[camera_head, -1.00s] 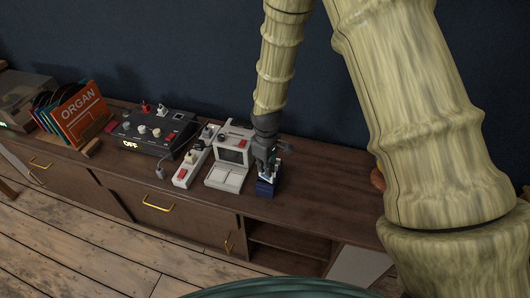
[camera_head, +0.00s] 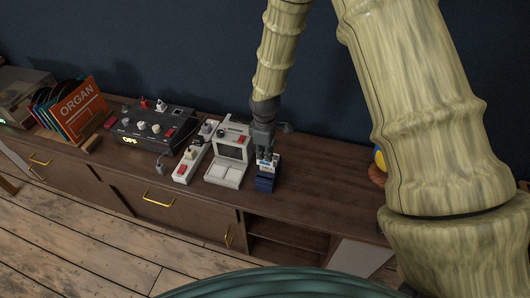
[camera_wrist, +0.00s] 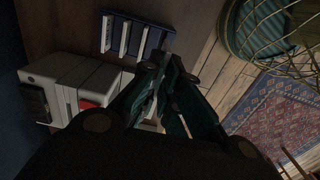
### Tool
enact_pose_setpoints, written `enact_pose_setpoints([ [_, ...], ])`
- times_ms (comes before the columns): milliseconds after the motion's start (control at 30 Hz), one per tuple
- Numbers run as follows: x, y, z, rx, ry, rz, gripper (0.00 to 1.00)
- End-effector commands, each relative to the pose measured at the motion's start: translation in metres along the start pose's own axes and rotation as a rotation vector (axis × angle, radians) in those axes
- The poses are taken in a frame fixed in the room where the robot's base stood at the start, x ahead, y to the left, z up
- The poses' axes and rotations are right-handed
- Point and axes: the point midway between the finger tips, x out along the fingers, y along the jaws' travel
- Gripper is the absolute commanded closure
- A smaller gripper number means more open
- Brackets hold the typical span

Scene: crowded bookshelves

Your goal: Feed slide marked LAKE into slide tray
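A dark blue block (camera_head: 266,183) stands on the cabinet top right of a white boxy device with a dark screen (camera_head: 233,152). In the wrist view, several pale slide-like pieces (camera_wrist: 125,38) stand in a row in the blue block (camera_wrist: 115,17). No lettering can be read, so I cannot tell which slide is LAKE. My gripper (camera_head: 265,160) points down just above the block. In the wrist view its dark teal fingers (camera_wrist: 166,68) come close together at the tips. Whether a slide is between them is not clear.
Left of the white device are a white strip with a red switch (camera_head: 188,166) and a black control box (camera_head: 150,130). An orange ORGAN sleeve (camera_head: 77,105) stands farther left. A round brown object (camera_head: 377,174) is at right. The cabinet top (camera_head: 318,195) between is clear.

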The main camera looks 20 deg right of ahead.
Motion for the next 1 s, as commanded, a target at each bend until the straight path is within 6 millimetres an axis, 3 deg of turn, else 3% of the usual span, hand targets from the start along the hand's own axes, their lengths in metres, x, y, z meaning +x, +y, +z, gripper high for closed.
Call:
enact_pose_setpoints([
  [700,0.052,0.0,0.0,0.002,0.0,-0.001,1.0],
  [1000,0.057,0.0,0.0,0.001,0.0,-0.001,1.0],
])
